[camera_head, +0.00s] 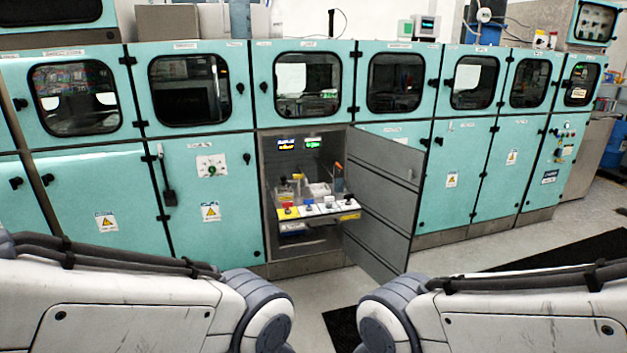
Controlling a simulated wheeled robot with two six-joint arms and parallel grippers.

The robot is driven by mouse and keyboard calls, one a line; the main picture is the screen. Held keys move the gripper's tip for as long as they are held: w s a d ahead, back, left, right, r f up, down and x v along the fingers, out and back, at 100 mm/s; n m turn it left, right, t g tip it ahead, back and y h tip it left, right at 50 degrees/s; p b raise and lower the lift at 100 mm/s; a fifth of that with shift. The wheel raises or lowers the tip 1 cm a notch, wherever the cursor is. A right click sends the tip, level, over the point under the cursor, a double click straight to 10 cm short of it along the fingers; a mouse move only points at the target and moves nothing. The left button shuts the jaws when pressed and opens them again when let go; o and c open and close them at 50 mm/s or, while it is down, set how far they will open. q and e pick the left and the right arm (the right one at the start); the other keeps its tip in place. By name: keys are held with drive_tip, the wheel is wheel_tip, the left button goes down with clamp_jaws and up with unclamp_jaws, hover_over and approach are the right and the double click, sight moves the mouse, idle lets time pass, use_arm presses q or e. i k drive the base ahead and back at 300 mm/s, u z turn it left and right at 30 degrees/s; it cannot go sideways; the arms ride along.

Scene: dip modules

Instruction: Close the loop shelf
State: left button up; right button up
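A loop shelf (347,216) with a white front edge and coloured knobs sits inside an open compartment in the teal cabinet row. It appears to stick out a little past the cabinet front. Several small containers and a tray stand on it. The compartment's grey door (385,195) is hinged on the right and swung outward. Both of my arms come in at the bottom left and bottom right, well short of the cabinet. Neither gripper is in view.
The open door juts into the space in front. Dark mats (560,262) lie on the grey floor (440,263). Boxes and devices stand on top of the cabinets.

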sight(299, 217)
drive_tip(key=i, duration=1.9)
